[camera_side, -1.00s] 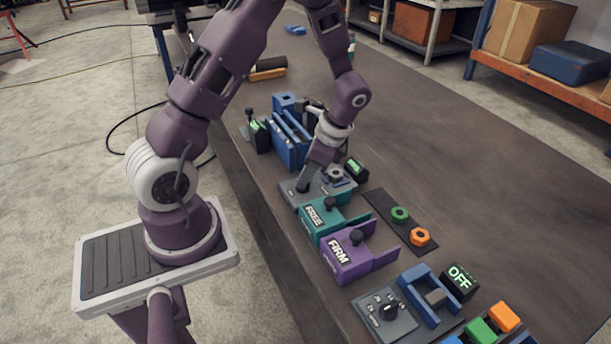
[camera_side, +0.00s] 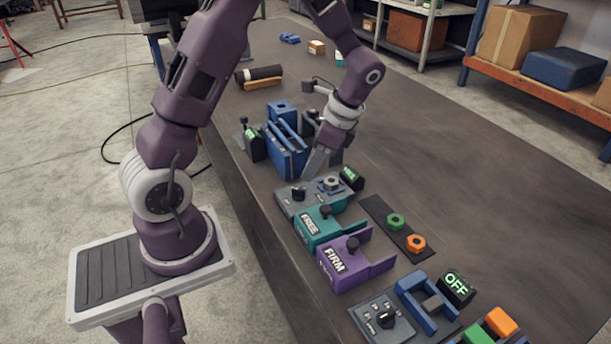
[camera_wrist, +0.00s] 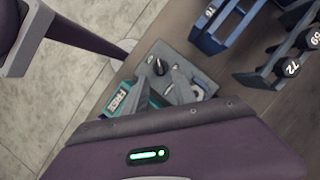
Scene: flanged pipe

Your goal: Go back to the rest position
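My gripper (camera_side: 315,165) hangs above the far edge of a grey panel (camera_side: 284,203) in the side view, clear of its black knob (camera_side: 298,194). In the wrist view the grey fingers (camera_wrist: 172,88) overlap the panel (camera_wrist: 180,57) and part of the teal FREE fixture; the knob (camera_wrist: 159,67) shows just beyond them. I see nothing held, but the finger gap is unclear. The panel also carries a round grey flanged part (camera_side: 332,183). A small black display (camera_side: 351,178) with green writing stands beside it.
The teal FREE fixture (camera_side: 313,227) and purple FIRM fixture (camera_side: 338,264) stand in front of the panel. Green (camera_side: 396,222) and orange (camera_side: 416,243) nuts lie on a dark strip.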

